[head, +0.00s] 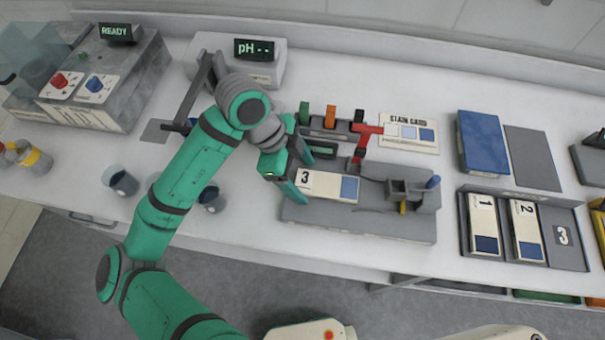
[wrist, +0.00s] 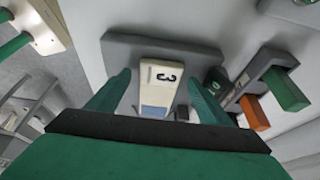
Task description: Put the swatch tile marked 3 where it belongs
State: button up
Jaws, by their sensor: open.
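The swatch tile marked 3 (head: 328,186) lies on a grey device base (head: 365,224) in the middle of the counter. It is cream with a blue patch at its right end. My gripper (head: 298,172) is open at the tile's left end. In the wrist view the tile (wrist: 160,78) shows between my two spread fingers (wrist: 155,92), apart from both. A grey rack (head: 478,198) at the right holds tile 1 (head: 484,222) and tile 2 (head: 526,230). Its slot marked 3 (head: 563,236) is empty.
Behind the tile stands a holder with green, orange (head: 330,117) and red-handled items. A stain card (head: 408,133) and a blue block (head: 482,142) lie further right. Small dark cups (head: 123,182) stand at the left. A pH meter (head: 262,68) is at the back.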

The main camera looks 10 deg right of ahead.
jog(key=v, duration=1)
jog(key=shift+r, duration=0.15)
jog(key=shift+w, duration=0.1)
